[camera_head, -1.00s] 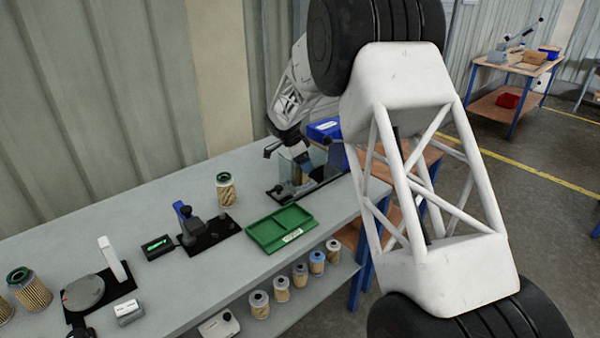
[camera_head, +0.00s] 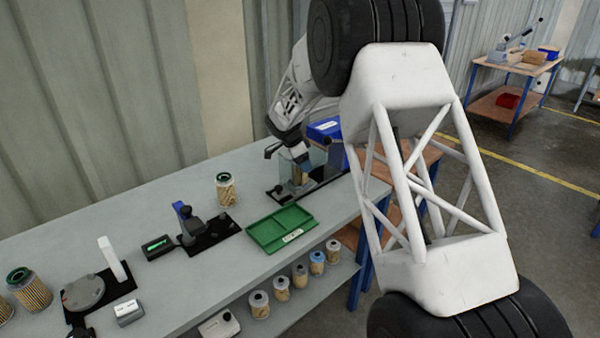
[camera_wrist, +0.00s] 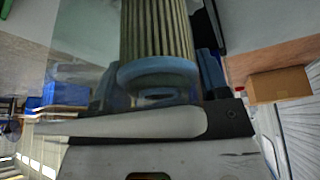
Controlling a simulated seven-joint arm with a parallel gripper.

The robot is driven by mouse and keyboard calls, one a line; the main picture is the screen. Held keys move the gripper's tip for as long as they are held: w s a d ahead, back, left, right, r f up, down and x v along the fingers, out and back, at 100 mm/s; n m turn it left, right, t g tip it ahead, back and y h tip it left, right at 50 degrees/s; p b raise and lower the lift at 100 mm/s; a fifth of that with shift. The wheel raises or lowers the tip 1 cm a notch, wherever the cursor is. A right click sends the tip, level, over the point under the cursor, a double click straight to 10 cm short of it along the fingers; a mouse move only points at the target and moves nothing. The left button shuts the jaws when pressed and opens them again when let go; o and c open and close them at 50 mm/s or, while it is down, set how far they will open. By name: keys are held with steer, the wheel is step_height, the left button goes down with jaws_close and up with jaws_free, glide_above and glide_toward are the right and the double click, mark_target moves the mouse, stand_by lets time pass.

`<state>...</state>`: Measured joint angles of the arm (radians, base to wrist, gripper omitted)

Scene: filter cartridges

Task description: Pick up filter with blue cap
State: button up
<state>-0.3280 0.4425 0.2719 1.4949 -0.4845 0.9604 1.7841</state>
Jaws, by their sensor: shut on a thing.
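A pleated tan filter with a blue cap (camera_wrist: 158,78) fills the upper middle of the wrist view, right against a gripper finger. My gripper (camera_head: 300,157) is shut on this filter, at the clear-walled fixture (camera_head: 318,160) at the far right end of the bench. In the head view the filter is largely hidden by the gripper and the clear walls. I cannot tell whether its lower end touches the fixture. Another filter with a blue top (camera_head: 317,257) stands in a row on the lower shelf.
A black stand with a blue part (camera_head: 188,222) is to the left. A blue bin (camera_head: 325,130) is behind the fixture. Several filters line the lower shelf.

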steer(key=shift+r, duration=5)
steer(key=shift+r, duration=0.1)
